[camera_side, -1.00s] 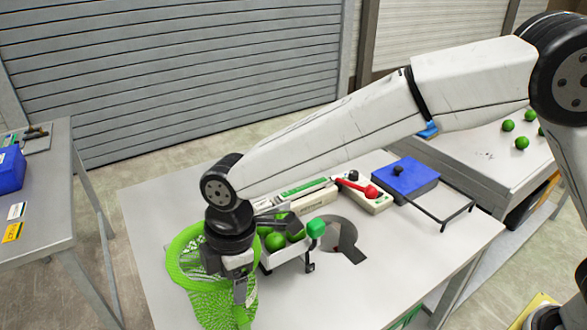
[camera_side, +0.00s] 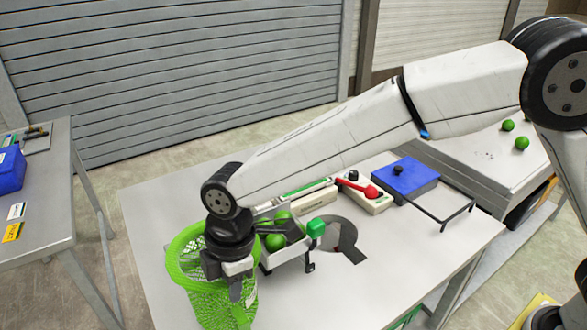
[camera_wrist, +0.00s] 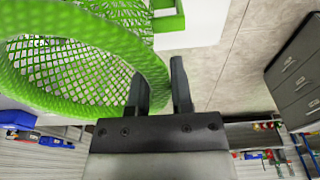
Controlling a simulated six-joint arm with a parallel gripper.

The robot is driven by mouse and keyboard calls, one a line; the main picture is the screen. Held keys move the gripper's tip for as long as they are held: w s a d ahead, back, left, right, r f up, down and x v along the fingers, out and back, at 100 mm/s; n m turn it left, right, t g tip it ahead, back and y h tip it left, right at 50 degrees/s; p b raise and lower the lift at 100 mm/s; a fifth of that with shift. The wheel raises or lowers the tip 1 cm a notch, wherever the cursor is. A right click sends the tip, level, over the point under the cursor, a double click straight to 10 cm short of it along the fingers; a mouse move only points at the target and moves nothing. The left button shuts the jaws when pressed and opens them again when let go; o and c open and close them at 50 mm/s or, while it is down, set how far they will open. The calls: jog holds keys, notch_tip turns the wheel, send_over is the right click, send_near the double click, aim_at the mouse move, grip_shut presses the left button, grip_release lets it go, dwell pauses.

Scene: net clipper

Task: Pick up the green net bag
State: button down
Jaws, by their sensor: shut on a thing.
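The green net bag (camera_side: 186,262) hangs open-mouthed at the table's near left corner, with a thick green rim. In the wrist view, its rim and mesh (camera_wrist: 85,75) fill the upper left. My gripper (camera_side: 237,290) points down at the right side of the bag. In the wrist view, its two dark fingers (camera_wrist: 158,80) are a small gap apart at the rim's right edge, shut on the bag. The exact contact is partly hidden by the left finger.
A tray with green fruit (camera_side: 275,242) stands close right of my gripper. Behind it are a white device with a red handle (camera_side: 366,190) and a blue box (camera_side: 405,178). The front middle of the grey table (camera_side: 330,290) is clear. Another table (camera_side: 45,225) stands at left.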

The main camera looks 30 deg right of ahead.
jog(key=shift+r, duration=0.1)
dwell(0.3)
jog(key=shift+r, duration=0.5)
jog(key=s+d+r, duration=0.8)
jog(key=s+r, duration=0.3)
jog(key=shift+d+r, duration=0.15)
jog(key=shift+r, duration=0.25)
jog(key=shift+s, duration=0.1)
jog(key=shift+r, duration=0.15)
